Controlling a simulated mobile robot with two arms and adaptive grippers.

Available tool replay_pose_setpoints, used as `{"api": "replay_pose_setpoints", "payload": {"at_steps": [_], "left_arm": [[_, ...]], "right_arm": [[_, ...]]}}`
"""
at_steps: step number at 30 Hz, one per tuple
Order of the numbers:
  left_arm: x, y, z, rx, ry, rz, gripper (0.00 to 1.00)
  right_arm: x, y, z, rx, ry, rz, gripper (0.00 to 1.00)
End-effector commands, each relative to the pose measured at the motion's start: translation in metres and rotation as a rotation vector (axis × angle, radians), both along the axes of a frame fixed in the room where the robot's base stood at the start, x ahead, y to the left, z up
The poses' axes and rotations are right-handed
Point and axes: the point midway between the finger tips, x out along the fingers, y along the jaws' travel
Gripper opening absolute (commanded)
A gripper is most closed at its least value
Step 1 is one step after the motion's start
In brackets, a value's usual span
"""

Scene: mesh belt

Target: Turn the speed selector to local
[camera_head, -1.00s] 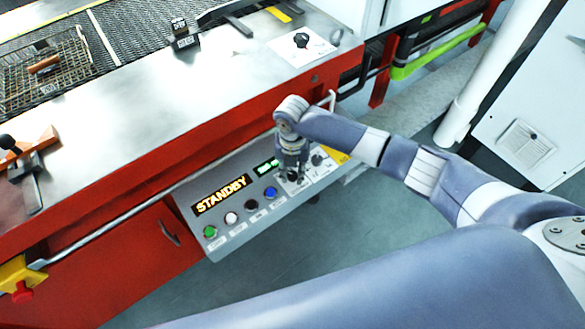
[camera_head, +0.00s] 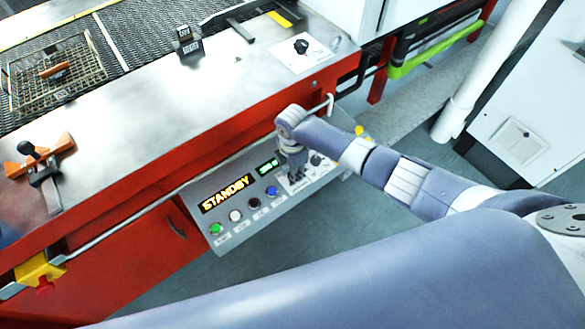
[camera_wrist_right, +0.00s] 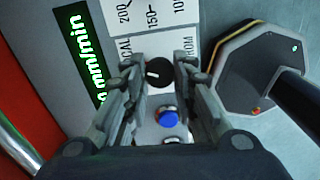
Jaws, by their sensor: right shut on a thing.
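The control panel (camera_head: 222,228) slopes along the front of the red machine. Its amber display (camera_head: 228,193) reads STANDBY. My right gripper (camera_head: 296,178) is over the panel's right part and hides the selector in the head view. In the right wrist view, a small black round knob (camera_wrist_right: 159,72) with a white pointer mark sits between the fingertips of my right gripper (camera_wrist_right: 160,75), which is shut on it. The mark points roughly left, toward a partly hidden label ending in "CAL" (camera_wrist_right: 126,50). Another label ending in "ROM" (camera_wrist_right: 189,46) is to the right. My left gripper is not in view.
A blue button (camera_wrist_right: 167,117) lies just below the knob; green (camera_head: 216,228), white and black buttons continue left. A green readout (camera_wrist_right: 85,55) is beside the knob. A dark octagonal fitting (camera_wrist_right: 235,80) stands to the right. A mesh belt basket (camera_head: 60,75) is at upper left.

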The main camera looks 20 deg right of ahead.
Motion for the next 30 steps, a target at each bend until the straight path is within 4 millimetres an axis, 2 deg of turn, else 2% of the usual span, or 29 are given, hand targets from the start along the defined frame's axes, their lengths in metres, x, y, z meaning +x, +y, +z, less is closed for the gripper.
{"api": "replay_pose_setpoints", "payload": {"at_steps": [9,27,28,30], "left_arm": [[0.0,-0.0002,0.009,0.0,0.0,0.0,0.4],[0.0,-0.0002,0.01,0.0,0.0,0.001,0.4],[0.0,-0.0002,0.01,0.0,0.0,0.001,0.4],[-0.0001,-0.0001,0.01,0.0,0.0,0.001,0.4]], "right_arm": [[-0.0001,0.0006,0.0006,0.002,0.0,-0.138,0.01],[0.0002,0.0008,-0.0001,0.001,-0.001,-0.17,0.01],[0.0002,0.0008,-0.0001,0.001,-0.001,-0.17,0.32],[0.0002,0.0008,-0.0001,0.001,-0.001,-0.17,0.46]]}}
